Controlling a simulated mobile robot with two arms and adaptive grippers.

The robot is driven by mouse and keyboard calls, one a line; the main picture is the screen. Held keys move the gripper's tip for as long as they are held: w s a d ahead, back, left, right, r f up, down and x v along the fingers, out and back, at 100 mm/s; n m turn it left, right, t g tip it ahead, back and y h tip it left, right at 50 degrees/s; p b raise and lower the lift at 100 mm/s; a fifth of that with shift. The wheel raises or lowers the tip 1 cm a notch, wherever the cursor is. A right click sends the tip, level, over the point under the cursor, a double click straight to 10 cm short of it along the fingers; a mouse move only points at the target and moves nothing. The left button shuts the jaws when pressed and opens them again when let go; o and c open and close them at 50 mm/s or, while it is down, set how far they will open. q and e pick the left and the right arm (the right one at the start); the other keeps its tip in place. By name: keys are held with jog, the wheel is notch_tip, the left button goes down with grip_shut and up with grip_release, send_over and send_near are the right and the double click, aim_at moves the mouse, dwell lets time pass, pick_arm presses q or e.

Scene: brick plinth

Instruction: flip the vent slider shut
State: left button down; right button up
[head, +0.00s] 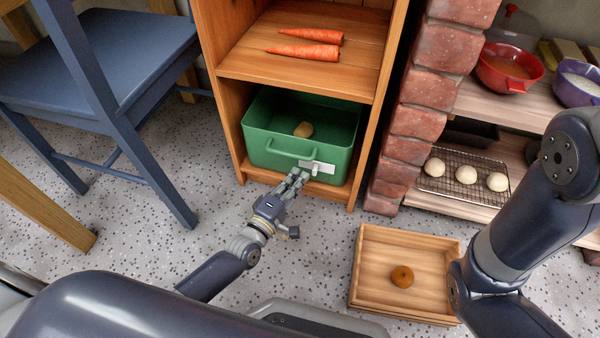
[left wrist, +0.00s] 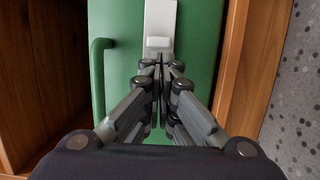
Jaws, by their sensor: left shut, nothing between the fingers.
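The vent slider is a white plate with a small raised tab (head: 318,168) on the front wall of a green box (head: 258,152), right of the box's handle. In the left wrist view the white slider (left wrist: 159,42) lies straight ahead of my fingertips on the green front (left wrist: 205,50). My left gripper (head: 301,172) is shut and empty, its tips just below the tab. In the left wrist view the closed fingertips (left wrist: 162,66) are close to the tab's lower edge; I cannot tell whether they touch it. My right gripper is not in view.
The green box stands in the low bay of a wooden shelf (head: 302,73), with a brown potato-like item (head: 303,130) inside. A brick pillar (head: 409,125) rises to the right. A wooden tray (head: 370,285) lies on the floor. A blue chair (head: 130,50) stands left.

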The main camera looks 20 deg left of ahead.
pick_arm(q)
jog(key=v, duration=1)
jog(key=shift+w, duration=0.1)
